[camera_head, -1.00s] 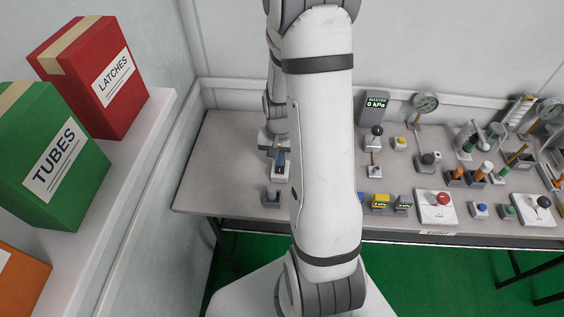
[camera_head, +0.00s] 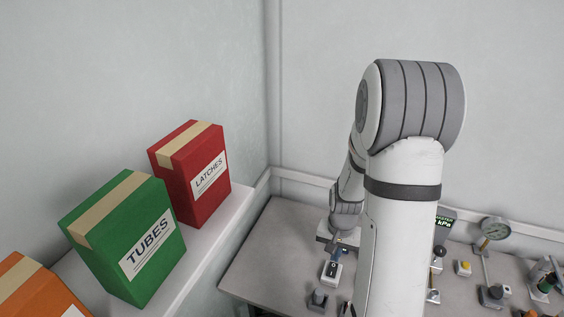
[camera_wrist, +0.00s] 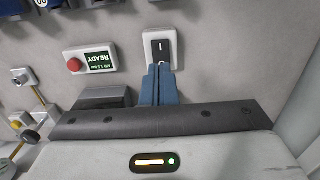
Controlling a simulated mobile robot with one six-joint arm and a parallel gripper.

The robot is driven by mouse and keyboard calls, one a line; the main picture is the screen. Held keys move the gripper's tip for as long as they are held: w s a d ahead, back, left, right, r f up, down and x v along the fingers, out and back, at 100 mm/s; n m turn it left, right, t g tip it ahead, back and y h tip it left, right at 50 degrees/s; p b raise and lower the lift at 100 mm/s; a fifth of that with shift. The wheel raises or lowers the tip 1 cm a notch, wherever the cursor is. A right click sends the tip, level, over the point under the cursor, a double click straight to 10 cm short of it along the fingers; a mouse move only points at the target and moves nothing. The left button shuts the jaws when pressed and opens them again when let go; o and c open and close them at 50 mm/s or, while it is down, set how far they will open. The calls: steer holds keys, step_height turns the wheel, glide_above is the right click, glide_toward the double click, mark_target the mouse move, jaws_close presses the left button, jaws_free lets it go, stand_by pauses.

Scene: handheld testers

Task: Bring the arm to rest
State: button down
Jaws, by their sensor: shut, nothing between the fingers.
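My arm (camera_head: 400,215) reaches over the left part of the grey bench (camera_head: 262,262). My gripper (camera_wrist: 159,70) has blue fingers closed together and empty in the wrist view. Its tips overlap the lower edge of a white switch box with a black rocker (camera_wrist: 157,46); I cannot tell whether they touch it. In the head view the gripper (camera_head: 337,253) is small and sits just behind the same switch box (camera_head: 331,273).
A box with a red button and green READY label (camera_wrist: 90,60) lies beside the switch. A gauge (camera_head: 494,229) and other testers stand right on the bench. LATCHES (camera_head: 190,175) and TUBES (camera_head: 125,240) boxes sit on the left shelf. Open air lies above the bench.

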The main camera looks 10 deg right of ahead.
steer(key=s+a+r+n+t, duration=0.1)
steer(key=s+a+r+n, duration=0.2)
steer(key=r, duration=0.8)
steer(key=s+a+r+n+t, duration=0.2)
steer(key=s+a+r+n, duration=0.1)
steer(key=s+a+r, duration=0.5)
step_height(320, 180, up, 3)
steer(key=shift+s+a+r+n, duration=0.1)
steer(key=shift+s+a+n, duration=0.25)
steer(key=shift+s, duration=0.35)
